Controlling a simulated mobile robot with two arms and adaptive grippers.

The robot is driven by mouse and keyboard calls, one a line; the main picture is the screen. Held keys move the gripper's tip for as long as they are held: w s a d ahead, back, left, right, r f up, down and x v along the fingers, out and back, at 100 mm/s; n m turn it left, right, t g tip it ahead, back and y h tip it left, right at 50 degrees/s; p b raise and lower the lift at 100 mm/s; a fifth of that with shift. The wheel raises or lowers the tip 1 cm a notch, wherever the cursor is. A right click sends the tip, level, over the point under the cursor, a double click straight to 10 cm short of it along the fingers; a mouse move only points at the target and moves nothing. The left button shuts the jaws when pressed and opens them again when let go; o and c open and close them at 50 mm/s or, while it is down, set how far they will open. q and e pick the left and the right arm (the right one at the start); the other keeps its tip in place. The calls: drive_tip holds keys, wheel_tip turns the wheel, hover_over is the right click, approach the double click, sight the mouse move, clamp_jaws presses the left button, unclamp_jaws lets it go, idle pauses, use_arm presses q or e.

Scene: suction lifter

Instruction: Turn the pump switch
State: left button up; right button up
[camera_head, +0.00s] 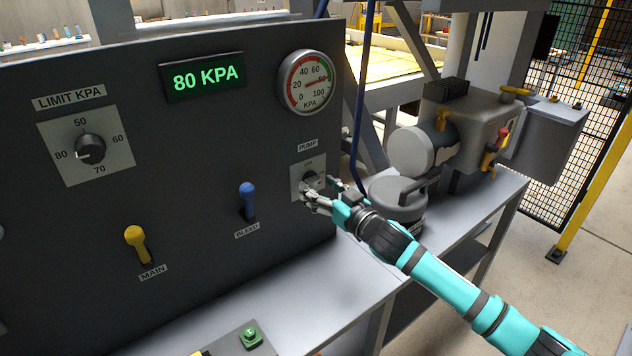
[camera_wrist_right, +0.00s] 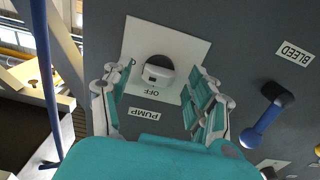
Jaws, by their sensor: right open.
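The pump switch (camera_head: 310,178) is a small dark rotary knob on a light square plate under the PUMP label, at the right end of the dark panel. In the right wrist view the knob (camera_wrist_right: 158,70) shows its pale front, with OFF printed beside it. My right gripper (camera_head: 308,192) is at the plate and partly covers it. In the wrist view its fingers (camera_wrist_right: 160,100) are spread on either side of the plate with the knob between and ahead of them; I see no finger touching the knob. My left gripper is not in view.
The blue BLEED lever (camera_head: 247,200) is left of the switch, and the yellow MAIN lever (camera_head: 137,242) farther left. The display (camera_head: 205,77) reads 80 KPA. A blue hose (camera_head: 362,100) hangs right of the panel, near a grey canister (camera_head: 398,205).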

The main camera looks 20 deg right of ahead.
drive_tip(key=shift+x, duration=0.9)
drive_tip(key=shift+c, duration=0.2)
drive_tip(key=c, duration=1.1)
